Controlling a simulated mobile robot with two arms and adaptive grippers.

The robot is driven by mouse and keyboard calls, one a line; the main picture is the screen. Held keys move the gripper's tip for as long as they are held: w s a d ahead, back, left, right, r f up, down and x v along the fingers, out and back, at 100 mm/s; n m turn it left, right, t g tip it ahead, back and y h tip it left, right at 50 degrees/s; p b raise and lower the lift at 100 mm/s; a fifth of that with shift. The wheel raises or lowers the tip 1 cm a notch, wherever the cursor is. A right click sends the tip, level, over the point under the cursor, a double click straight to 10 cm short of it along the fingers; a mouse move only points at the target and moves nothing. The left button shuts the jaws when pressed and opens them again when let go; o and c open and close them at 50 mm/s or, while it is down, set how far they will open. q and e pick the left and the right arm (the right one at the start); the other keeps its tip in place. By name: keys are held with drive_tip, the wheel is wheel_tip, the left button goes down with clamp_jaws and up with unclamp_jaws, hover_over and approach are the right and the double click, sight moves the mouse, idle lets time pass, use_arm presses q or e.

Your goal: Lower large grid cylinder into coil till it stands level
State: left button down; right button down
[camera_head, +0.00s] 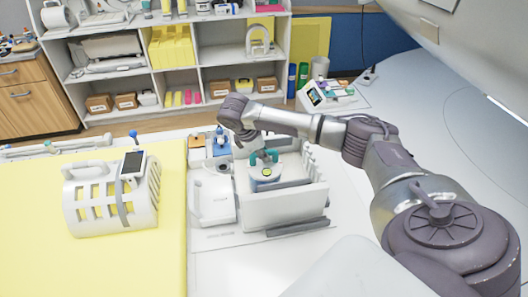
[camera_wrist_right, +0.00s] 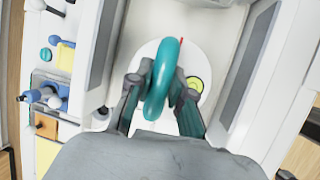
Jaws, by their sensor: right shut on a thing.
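The large grid cylinder shows as a white round top with a teal handle (camera_head: 264,157) and a round yellow-green level (camera_head: 267,172). Its handle also shows in the right wrist view (camera_wrist_right: 162,78). My right gripper (camera_head: 262,151) is shut on the handle from above; its fingers (camera_wrist_right: 160,112) are on either side of it. The cylinder is between the walls of the white open-topped coil (camera_head: 285,211). The coil's front wall hides its lower part, so I cannot tell whether it touches the bottom or stands level. My left gripper is not in view.
A white box-like part (camera_head: 212,198) stands close left of the coil. Small coloured items (camera_head: 208,145) are behind it. A white slotted cage coil (camera_head: 110,195) stands on the yellow mat (camera_head: 120,265). White upright pegs (camera_head: 309,158) line the coil's right side.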

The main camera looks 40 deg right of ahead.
drive_tip(key=shift+s+a+f, duration=0.25)
drive_tip(key=shift+s+f, duration=0.05)
drive_tip(key=shift+f, duration=0.3)
idle(0.7)
drive_tip(key=c, duration=1.3)
unclamp_jaws()
drive_tip(key=shift+o, duration=1.4)
drive_tip(key=shift+w+d, duration=0.15)
drive_tip(key=shift+o, duration=0.2)
drive_tip(key=shift+w+d+f, duration=0.1)
drive_tip(key=shift+w, duration=0.05)
drive_tip(key=shift+a+r, duration=0.25)
drive_tip(key=shift+r, duration=0.2)
drive_tip(key=v, duration=1.1)
